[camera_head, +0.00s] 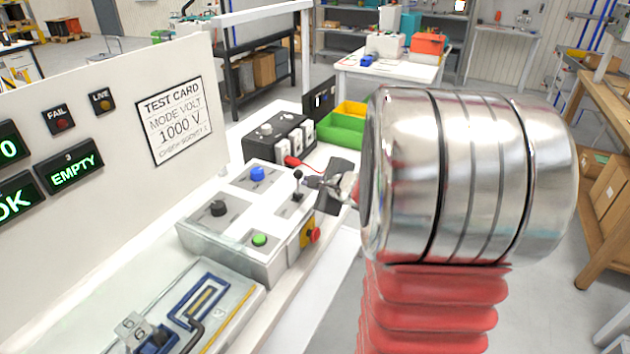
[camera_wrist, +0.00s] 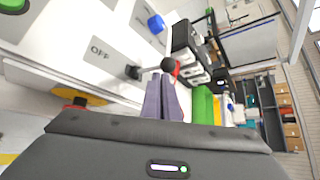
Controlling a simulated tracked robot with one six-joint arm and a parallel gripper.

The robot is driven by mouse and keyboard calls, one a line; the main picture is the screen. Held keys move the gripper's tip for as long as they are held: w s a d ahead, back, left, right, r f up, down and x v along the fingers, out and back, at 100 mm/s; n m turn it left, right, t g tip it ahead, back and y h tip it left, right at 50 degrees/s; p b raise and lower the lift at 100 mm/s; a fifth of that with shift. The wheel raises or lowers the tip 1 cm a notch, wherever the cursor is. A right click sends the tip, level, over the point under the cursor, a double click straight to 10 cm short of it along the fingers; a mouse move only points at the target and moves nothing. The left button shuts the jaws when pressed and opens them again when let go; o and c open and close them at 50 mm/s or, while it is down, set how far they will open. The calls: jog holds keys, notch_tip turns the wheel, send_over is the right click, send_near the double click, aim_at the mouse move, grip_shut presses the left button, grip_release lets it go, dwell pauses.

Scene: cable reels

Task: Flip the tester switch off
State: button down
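The tester (camera_head: 235,240) is a pale grey box on the white bench, with its switch on the right part of its top. The switch (camera_head: 298,178) is a short lever with a black ball on its end, standing up from a grey plate. In the wrist view the switch (camera_wrist: 166,65) sticks out from its plate, and an OFF label (camera_wrist: 100,52) lies to the left of its base. My gripper (camera_head: 313,182) is just right of the lever. In the wrist view my gripper's fingers (camera_wrist: 163,82) are together with nothing seen between them; their tips are close to the ball, contact unclear.
The tester top also has a blue knob (camera_head: 257,174), a black knob (camera_head: 218,208) and a green button (camera_head: 260,239). A red button (camera_head: 314,235) is on its right side. A black block with white sockets (camera_head: 280,138) and a green bin (camera_head: 342,128) stand behind.

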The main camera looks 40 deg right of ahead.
jog(key=shift+s+a+f, duration=0.15)
jog(key=shift+s+a, duration=0.05)
jog(key=shift+a, duration=0.3)
jog(key=shift+s+a+f, duration=0.15)
jog(key=shift+s+a, duration=0.05)
jog(key=shift+a, duration=0.3)
jog(key=shift+a+f, duration=0.1)
jog(key=shift+d, duration=0.2)
jog(key=shift+w+d+f, duration=0.25)
jog(key=shift+w+d, duration=0.1)
jog(key=shift+d, duration=0.25)
jog(key=shift+d, duration=0.1)
jog(key=shift+s+d, duration=0.1)
jog(key=shift+d, duration=0.05)
jog(key=s, duration=1.1)
jog(key=shift+s+d+f, duration=0.15)
jog(key=shift+s+f, duration=0.05)
jog(key=shift+f, duration=0.05)
